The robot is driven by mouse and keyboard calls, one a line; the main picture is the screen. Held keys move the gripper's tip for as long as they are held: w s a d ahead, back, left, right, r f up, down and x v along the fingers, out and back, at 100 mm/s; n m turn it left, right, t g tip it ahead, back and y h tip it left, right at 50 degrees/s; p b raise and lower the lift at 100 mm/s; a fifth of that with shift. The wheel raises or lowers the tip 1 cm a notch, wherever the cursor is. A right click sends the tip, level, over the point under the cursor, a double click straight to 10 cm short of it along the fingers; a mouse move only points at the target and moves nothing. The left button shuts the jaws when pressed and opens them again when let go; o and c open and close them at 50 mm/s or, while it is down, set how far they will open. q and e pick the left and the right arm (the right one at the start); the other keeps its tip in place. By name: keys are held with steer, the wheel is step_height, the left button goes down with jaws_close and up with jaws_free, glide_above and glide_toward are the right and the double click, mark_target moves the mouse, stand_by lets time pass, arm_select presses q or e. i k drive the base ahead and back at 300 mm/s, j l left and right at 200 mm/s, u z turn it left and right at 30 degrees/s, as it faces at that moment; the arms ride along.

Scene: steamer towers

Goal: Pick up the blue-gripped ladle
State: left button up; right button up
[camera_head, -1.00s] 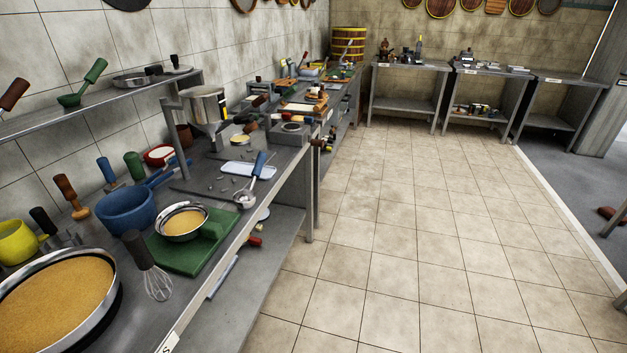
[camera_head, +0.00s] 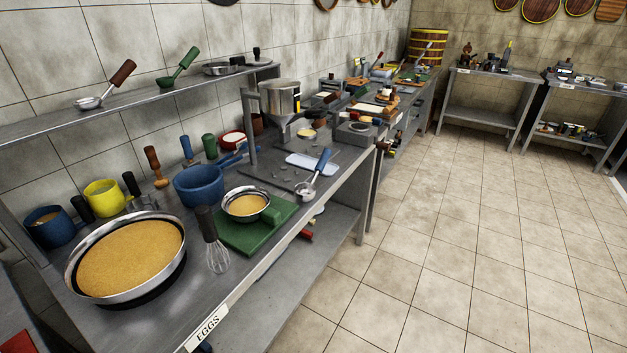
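The blue-gripped ladle (camera_head: 315,176) lies near the front edge of the steel counter, right of the green board. Its blue handle points up and away, and its metal bowl (camera_head: 305,190) is at the near end. A white tray lies just behind it. Neither of my grippers shows in the head view.
The counter (camera_head: 180,319) also bears a large pan of yellow filling (camera_head: 132,258), a whisk (camera_head: 214,243), a green board (camera_head: 234,238) with a small bowl (camera_head: 246,203), a blue pot (camera_head: 199,186) and a metal funnel (camera_head: 280,100). Tiled floor to the right is clear.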

mark_target(304, 192)
steer(key=i+l, duration=0.15)
steer(key=l, duration=0.2)
steer(key=i+l+u, duration=0.15)
steer(key=l, duration=0.2)
steer(key=i+l, duration=0.2)
steer(key=l, duration=0.15)
steer(key=i+l+u, duration=0.15)
steer(key=l, duration=0.25)
steer(key=i+l, duration=0.15)
steer(key=l, duration=0.2)
steer(key=i+l+u, duration=0.15)
steer(key=l, duration=0.25)
